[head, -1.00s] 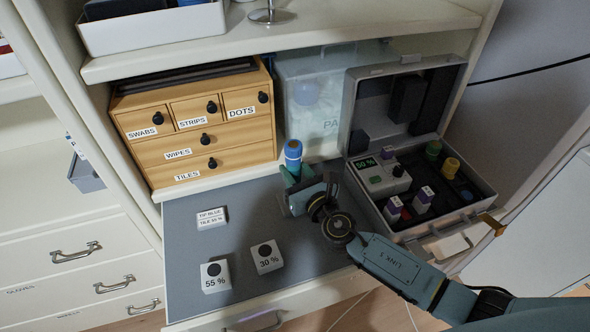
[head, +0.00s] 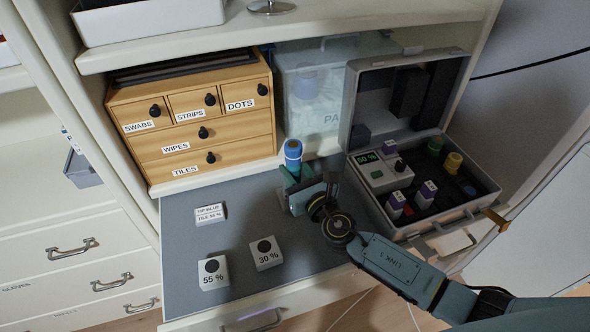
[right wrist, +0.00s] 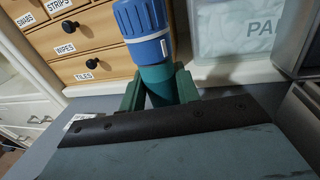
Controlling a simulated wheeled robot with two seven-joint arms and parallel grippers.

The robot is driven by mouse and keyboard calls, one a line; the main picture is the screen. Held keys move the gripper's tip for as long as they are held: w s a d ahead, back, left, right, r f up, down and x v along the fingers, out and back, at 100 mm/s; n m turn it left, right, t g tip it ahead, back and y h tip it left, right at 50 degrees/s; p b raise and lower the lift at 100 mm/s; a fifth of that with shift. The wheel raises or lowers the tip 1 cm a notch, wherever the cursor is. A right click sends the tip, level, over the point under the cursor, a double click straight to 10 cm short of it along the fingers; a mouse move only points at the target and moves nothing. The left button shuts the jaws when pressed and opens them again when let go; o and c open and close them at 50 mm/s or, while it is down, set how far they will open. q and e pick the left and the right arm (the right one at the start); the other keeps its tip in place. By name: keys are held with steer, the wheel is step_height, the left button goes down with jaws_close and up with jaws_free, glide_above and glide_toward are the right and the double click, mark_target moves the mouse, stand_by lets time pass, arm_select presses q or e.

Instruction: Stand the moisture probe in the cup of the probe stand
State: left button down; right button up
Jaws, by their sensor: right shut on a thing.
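The moisture probe (head: 293,152) appears to be the upright cylinder with a ribbed blue cap and teal body. It stands near the back of the grey work surface and shows large in the right wrist view (right wrist: 143,28). My right gripper (head: 294,178) is shut on its teal body, with a green finger on each side (right wrist: 160,86). The probe's lower end is hidden behind the gripper. I cannot make out the probe stand or its cup; the gripper may hide it. My left gripper is not in view.
White blocks marked 55 % (head: 213,275) and 30 % (head: 266,254) and a lettered card (head: 209,214) lie on the grey surface (head: 185,285). A wooden drawer box (head: 237,122) is behind. An open case (head: 480,199) with bottles and a 50 % meter (head: 378,174) stands right.

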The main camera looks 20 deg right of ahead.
mark_target(298, 159)
steer(key=shift+f+b, duration=0.45)
steer(key=shift+f, duration=0.05)
steer(key=o, duration=1.1)
steer(key=shift+r+p, duration=2.95)
steer(key=shift+r, duration=0.05)
